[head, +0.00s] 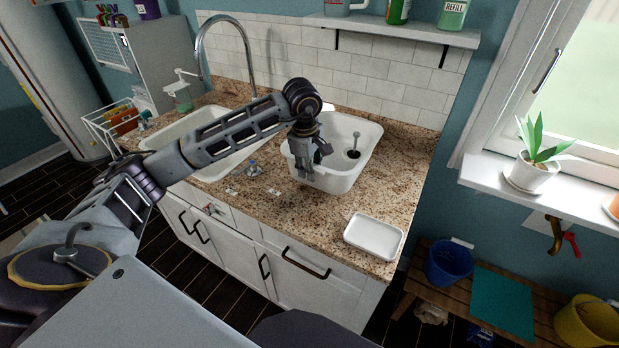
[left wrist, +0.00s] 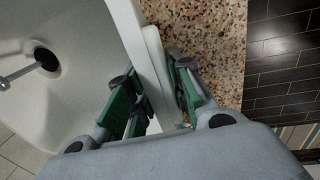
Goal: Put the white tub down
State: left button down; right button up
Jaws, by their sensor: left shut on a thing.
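The white tub (head: 345,181) is over the right part of the speckled counter, in front of the tiled wall. A dark round spot and a thin pale upright piece show inside it. In the left wrist view, the tub's inside (left wrist: 75,25) fills the left side. My left gripper (head: 314,165) is shut on the tub's near-left rim. In the left wrist view, the green-padded fingers (left wrist: 152,75) lie on both sides of the wall. I cannot tell whether the tub's underside touches the counter. My right gripper is not in view.
A white tray (head: 374,237) lies on the counter's front right corner. A white sink (head: 215,175) with a tall faucet (head: 200,50) is left of the tub. Small items lie on the counter between them. Bare counter (head: 330,208) shows before the tub. A shelf (head: 390,30) hangs above.

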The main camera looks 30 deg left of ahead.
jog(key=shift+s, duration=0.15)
pick_arm(q)
notch_tip(320, 180, down, 4)
jog(key=shift+r, duration=0.15)
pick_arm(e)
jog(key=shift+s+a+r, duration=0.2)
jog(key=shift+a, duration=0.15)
pick_arm(q)
jog(key=c, duration=1.3)
grip_release()
jog(key=shift+o, duration=0.2)
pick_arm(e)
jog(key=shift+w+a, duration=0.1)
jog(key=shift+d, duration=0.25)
